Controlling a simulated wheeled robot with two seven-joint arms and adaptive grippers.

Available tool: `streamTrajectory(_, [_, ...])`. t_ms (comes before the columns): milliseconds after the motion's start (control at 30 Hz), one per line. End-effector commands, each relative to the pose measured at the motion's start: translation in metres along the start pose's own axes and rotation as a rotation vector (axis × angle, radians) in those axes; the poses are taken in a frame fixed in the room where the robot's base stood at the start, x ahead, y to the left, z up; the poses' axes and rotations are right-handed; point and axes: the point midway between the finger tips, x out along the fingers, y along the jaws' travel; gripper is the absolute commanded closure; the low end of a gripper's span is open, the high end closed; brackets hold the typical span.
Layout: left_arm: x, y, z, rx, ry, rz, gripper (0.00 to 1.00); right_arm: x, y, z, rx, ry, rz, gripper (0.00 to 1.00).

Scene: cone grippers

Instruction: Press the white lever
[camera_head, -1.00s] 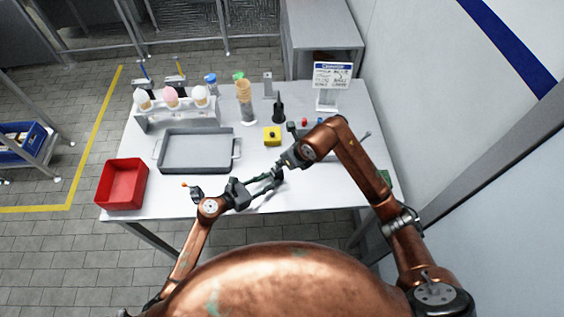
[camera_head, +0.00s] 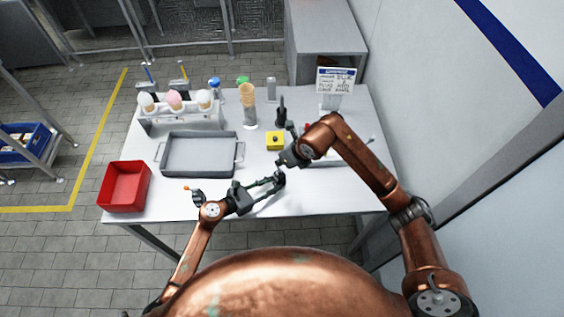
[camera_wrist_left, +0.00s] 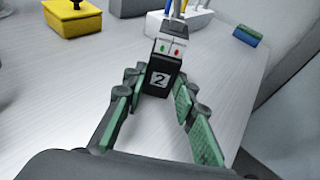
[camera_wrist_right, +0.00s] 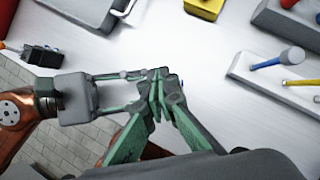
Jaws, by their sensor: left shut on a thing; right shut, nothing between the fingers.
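My left gripper (camera_head: 276,180) is low over the table's front edge. My right gripper (camera_head: 283,162) points down-left beside the left one. In the right wrist view its fingers (camera_wrist_right: 155,98) are together and empty, overlapping the left gripper's tips in the picture. A white base (camera_wrist_right: 245,72) carries a blue lever (camera_wrist_right: 280,58) and a yellow lever (camera_wrist_right: 300,82). A pale lever (camera_wrist_right: 316,97) is cut off at the right edge; its colour is unclear.
A yellow box with a black knob (camera_head: 275,143) stands behind the grippers. A grey tray (camera_head: 198,172), a red bin (camera_head: 104,195), a cone rack (camera_head: 150,124) and stacked cones (camera_head: 247,95) are to the left. A sign (camera_head: 336,80) stands at the back. The table's front right is clear.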

Motion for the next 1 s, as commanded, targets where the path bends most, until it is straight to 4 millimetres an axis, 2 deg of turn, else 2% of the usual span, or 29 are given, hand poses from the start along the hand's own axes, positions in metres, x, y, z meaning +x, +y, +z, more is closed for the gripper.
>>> streamTrajectory(433, [0.000, 0.001, -0.002, 0.000, 0.003, 0.002, 0.88, 0.000, 0.000, 0.002, 0.000, 0.000, 0.000, 1.00])
streamTrajectory(1000, [0.000, 0.001, -0.002, 0.000, 0.003, 0.002, 0.88, -0.013, 0.000, 0.009, 0.000, 0.000, 0.000, 1.00])
